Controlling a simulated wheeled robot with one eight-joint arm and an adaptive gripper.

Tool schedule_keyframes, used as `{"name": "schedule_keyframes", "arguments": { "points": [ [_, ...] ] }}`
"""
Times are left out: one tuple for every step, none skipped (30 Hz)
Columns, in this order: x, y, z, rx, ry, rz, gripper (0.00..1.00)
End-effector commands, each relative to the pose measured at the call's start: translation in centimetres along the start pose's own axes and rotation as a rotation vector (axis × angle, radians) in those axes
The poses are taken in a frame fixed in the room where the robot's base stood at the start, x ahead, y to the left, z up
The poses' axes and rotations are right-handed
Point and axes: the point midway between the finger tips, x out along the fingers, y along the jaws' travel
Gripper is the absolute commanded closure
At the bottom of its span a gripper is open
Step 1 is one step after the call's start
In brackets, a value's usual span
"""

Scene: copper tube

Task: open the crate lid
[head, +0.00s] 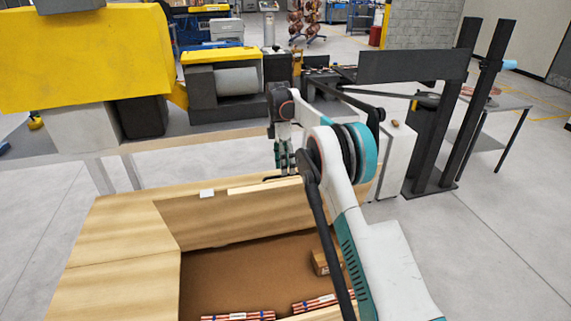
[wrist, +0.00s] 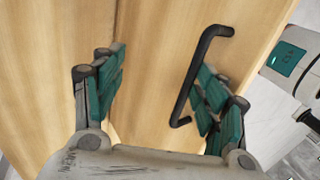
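The wooden crate (head: 120,275) stands in front of me in the head view. Its inside shows, with a brown floor. A pale wooden panel (head: 240,212) runs along its far side; I cannot tell whether this is the lid or the crate wall. A black bar handle (wrist: 189,83) is fixed to a wooden panel (wrist: 155,35) in the wrist view. My gripper (head: 284,163) is over the crate's far edge. In the wrist view its green-padded fingers (wrist: 160,75) are wide apart, with the handle between them, nearer the right finger. No grip on it shows.
Copper tube bundles (head: 238,316) and a small brown box (head: 326,262) lie inside the crate. Behind it stands a grey bench (head: 60,138) with yellow machines (head: 85,60). A dark post frame (head: 420,66) rises at the right. The floor left of the crate is clear.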

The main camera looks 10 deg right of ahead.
Motion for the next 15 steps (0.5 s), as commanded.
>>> {"name": "schedule_keyframes", "arguments": {
  "points": [
    [0.43, 0.4, 0.02, 0.001, 0.0, 0.008, 0.52],
    [0.41, 0.38, 0.02, 0.001, 0.0, 0.008, 0.52],
    [0.38, 0.37, 0.02, 0.001, 0.0, 0.008, 0.52],
    [0.36, 0.36, 0.02, 0.001, 0.0, 0.008, 0.52],
    [0.34, 0.35, 0.02, 0.001, 0.0, 0.008, 0.52],
    [0.32, 0.34, 0.02, 0.0, 0.0, 0.008, 0.53],
    [0.3, 0.33, 0.02, 0.0, 0.0, 0.008, 0.53],
    [0.29, 0.32, 0.02, 0.0, -0.001, 0.008, 0.54],
    [0.27, 0.32, 0.02, 0.0, -0.001, 0.008, 0.54],
    [0.26, 0.31, 0.02, 0.0, -0.001, 0.008, 0.54],
    [0.25, 0.31, 0.02, 0.0, -0.001, 0.008, 0.55],
    [0.24, 0.3, 0.02, 0.0, -0.001, 0.008, 0.55],
    [0.24, 0.3, 0.02, 0.0, -0.001, 0.008, 0.56],
    [0.23, 0.3, 0.02, 0.0, -0.001, 0.008, 0.56],
    [0.23, 0.3, 0.02, 0.0, -0.001, 0.008, 0.57]
  ]
}}
